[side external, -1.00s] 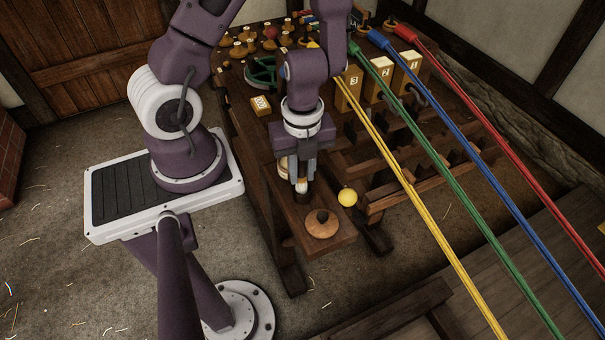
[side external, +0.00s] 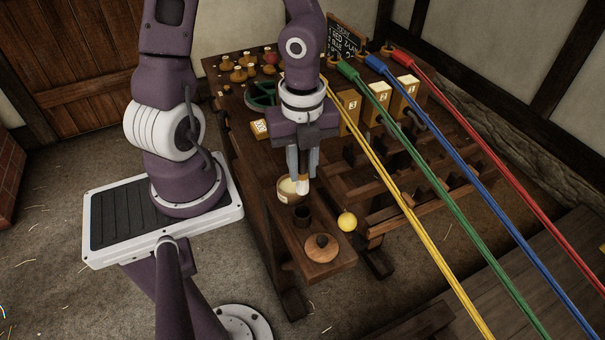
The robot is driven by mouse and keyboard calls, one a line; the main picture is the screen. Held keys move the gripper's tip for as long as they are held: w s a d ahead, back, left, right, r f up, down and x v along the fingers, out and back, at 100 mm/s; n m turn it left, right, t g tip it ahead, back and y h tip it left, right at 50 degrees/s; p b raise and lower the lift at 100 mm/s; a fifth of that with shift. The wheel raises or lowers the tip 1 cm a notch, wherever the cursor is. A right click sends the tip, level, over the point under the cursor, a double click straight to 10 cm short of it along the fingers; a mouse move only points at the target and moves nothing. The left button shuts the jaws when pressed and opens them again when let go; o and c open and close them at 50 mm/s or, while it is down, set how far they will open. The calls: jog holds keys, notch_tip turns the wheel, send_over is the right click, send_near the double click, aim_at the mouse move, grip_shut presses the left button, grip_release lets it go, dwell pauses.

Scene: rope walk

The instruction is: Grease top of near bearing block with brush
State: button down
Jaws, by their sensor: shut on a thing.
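My gripper (side external: 302,172) points down, shut on a brush (side external: 302,186), whose pale lower end shows below the fingers. The rest of the brush is mostly hidden by the fingers. I cannot tell from this view whether the brush touches the pot. Numbered wooden blocks 3 (side external: 347,112), 2 (side external: 379,93) and 1 (side external: 408,87) stand under the ropes. I cannot tell which part is the near bearing block.
A round wooden lid (side external: 322,248) lies at the near end of the bench shelf. A yellow ball (side external: 347,222) is beside it. Yellow (side external: 418,214), green (side external: 430,150), blue (side external: 470,145) and red (side external: 475,125) ropes run to the lower right. A green ring (side external: 262,94) and several spools are behind.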

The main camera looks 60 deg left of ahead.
dwell(0.4)
jog(key=w+a+g+y, duration=0.2)
jog(key=a+y, duration=0.1)
jog(key=a, duration=0.3)
jog(key=shift+s+f, duration=0.1)
jog(key=shift+f, duration=2.95)
jog(key=shift+f, duration=0.65)
notch_tip(320, 180, up, 7)
dwell(0.4)
